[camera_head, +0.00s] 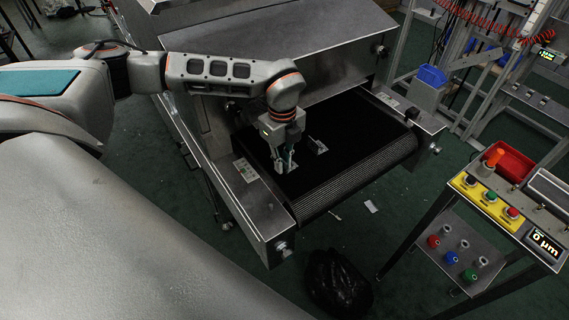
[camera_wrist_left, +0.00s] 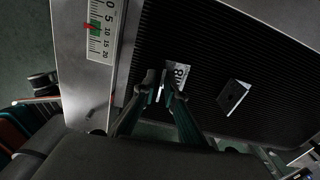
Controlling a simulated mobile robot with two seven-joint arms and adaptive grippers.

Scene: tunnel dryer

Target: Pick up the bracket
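Two small grey metal brackets lie on the black conveyor belt. One bracket (camera_head: 318,146) stands clear of the gripper; it also shows at the right in the left wrist view (camera_wrist_left: 233,97). The other bracket (camera_head: 292,166) is right at my left gripper (camera_head: 284,165); in the left wrist view this bracket (camera_wrist_left: 180,73) carries dark markings and is partly hidden by a finger. The fingertips of my left gripper (camera_wrist_left: 159,80) are a small gap apart, with a light sliver showing between them. Contact with the bracket cannot be made out. My right gripper is not in view.
The belt (camera_head: 352,135) runs out from under the dryer's metal hood (camera_head: 290,60), between metal side rails. A scale label (camera_wrist_left: 102,30) is on the rail near the gripper. A control stand with a red bin (camera_head: 510,163) is at the right. A black bag (camera_head: 338,282) lies on the floor.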

